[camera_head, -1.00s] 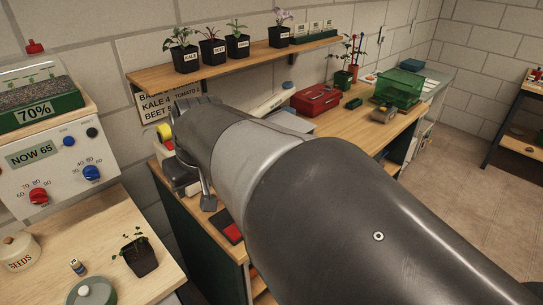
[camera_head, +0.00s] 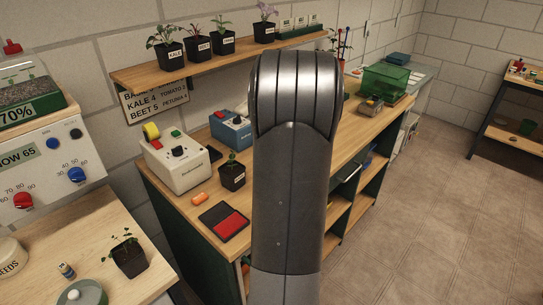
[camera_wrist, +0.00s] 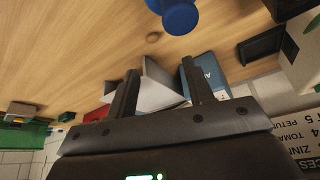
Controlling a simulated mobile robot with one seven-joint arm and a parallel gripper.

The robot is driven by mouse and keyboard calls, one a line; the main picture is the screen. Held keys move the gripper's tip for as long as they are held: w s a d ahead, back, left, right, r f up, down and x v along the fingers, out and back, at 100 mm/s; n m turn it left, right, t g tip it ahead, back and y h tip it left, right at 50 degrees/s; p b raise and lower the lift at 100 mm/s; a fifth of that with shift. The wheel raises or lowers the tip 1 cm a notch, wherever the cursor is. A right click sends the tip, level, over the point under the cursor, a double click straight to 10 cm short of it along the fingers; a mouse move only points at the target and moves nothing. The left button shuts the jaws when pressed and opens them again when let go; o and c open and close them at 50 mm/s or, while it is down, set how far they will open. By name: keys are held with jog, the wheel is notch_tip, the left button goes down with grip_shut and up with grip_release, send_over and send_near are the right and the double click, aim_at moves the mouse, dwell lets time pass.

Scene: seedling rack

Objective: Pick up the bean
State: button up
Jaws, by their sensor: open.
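I cannot tell for certain which plant is the bean, as several labels are too small to read. A small seedling in a black pot (camera_head: 232,174) stands on the long workbench with a white label. Another leafy seedling in a black pot (camera_head: 129,258) stands on the left table. Several potted plants line the wall shelf; the third pot (camera_head: 224,46) has a label I cannot read clearly. My gripper (camera_wrist: 161,82) is open in the wrist view, with no plant between its fingers; a white angular object and a blue box (camera_wrist: 207,76) show beyond them. The head view hides my gripper behind my arm.
The workbench holds a cream machine (camera_head: 180,162), a blue device (camera_head: 232,130), a red-and-black pad (camera_head: 225,222) and an orange item (camera_head: 201,199). A green crate (camera_head: 386,84) stands farther back. A blue knob-like object (camera_wrist: 178,14) is close in the wrist view. The floor at right is clear.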

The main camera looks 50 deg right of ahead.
jog(key=x, duration=0.6)
jog(key=shift+s+d, duration=0.15)
jog(key=shift+d, duration=0.2)
jog(key=shift+d+x, duration=0.2)
jog(key=shift+x, duration=1.1)
jog(key=shift+d+x, duration=0.2)
jog(key=shift+x, duration=1.1)
jog(key=shift+r, duration=0.1)
jog(key=shift+s, duration=0.1)
jog(key=shift+c, duration=0.5)
grip_shut()
